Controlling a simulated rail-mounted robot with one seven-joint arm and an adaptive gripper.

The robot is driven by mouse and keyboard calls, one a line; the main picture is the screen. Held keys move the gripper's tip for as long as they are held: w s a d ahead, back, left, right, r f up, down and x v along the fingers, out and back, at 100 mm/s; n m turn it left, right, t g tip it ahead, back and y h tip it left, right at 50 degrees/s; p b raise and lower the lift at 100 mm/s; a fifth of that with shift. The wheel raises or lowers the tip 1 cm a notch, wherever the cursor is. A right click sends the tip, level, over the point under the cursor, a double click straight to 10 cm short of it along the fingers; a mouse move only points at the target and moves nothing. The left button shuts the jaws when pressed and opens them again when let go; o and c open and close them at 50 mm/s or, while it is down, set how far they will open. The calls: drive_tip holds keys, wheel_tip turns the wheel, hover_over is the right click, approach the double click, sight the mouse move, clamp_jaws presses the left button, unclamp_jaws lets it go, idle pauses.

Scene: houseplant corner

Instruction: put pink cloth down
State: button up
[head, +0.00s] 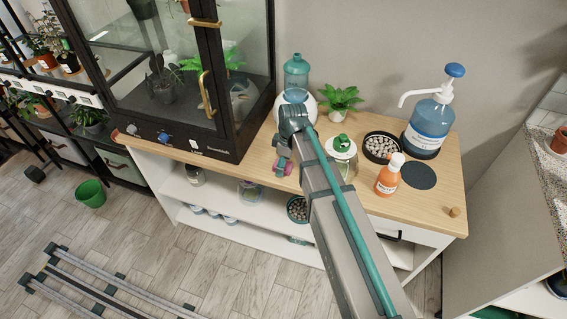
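My arm reaches from the lower right over the wooden-topped cabinet (330,195), and its wrist bends down near the front edge of the top. My gripper (282,166) is small in the view, in front of the right end of the glass case. A small pink patch, the pink cloth (289,169), shows at the fingertips and appears held between them. Most of the cloth is hidden by the gripper. I cannot tell whether it touches the wooden top.
On the top stand a glass plant case (190,80), a green fern (340,98), a green-lidded jar (342,147), an orange bottle (389,176), a bowl of pebbles (381,146), a blue pump bottle (430,115) and a dark round mat (419,175). A green bucket (91,193) stands on the floor.

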sight(287, 165)
drive_tip(key=shift+r, duration=0.1)
wheel_tip(287, 165, up, 12)
drive_tip(key=d+b, duration=0.1)
drive_tip(key=shift+s+d, duration=0.25)
idle(0.4)
